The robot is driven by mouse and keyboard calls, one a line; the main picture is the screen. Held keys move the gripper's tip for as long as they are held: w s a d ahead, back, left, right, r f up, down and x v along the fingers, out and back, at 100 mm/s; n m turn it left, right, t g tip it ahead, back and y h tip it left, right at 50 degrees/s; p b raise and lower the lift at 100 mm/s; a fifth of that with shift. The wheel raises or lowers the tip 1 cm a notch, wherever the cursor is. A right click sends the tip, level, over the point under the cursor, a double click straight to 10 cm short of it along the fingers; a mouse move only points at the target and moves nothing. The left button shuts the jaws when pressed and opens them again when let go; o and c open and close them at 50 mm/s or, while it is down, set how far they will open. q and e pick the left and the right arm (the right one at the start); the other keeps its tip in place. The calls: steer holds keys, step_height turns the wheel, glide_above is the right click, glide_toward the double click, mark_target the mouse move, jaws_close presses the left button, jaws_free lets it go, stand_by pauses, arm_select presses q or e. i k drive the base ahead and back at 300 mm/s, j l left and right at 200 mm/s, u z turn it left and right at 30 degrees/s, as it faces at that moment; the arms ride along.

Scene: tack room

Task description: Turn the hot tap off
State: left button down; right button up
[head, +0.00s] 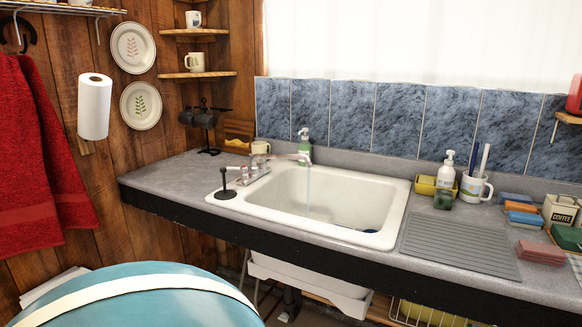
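A white sink (335,200) is set into the grey counter. A chrome tap set (252,173) sits on its left rim, with a spout (292,156) reaching out over the basin. A thin stream of water (308,188) falls from the spout into the basin. The tap handles are small here, and I cannot tell which is the hot one or how far each is turned. Neither of my grippers is in view.
A black plunger-like item (225,186) stands on the rim beside the taps. A ribbed drainboard (458,246) lies right. A teal rounded thing (140,300) fills the lower left. The left counter is mostly clear.

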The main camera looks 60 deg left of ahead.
mark_target(244, 170)
steer(key=u, duration=2.25)
steer(key=i+j+z, duration=0.2)
steer(key=j, duration=0.15)
steer(key=j+z, duration=0.15)
steer(key=j, duration=0.2)
steer(key=i+j+z, duration=0.2)
steer(key=j, duration=0.2)
steer(key=j+z, duration=0.15)
steer(key=j, duration=0.25)
steer(key=i, duration=0.05)
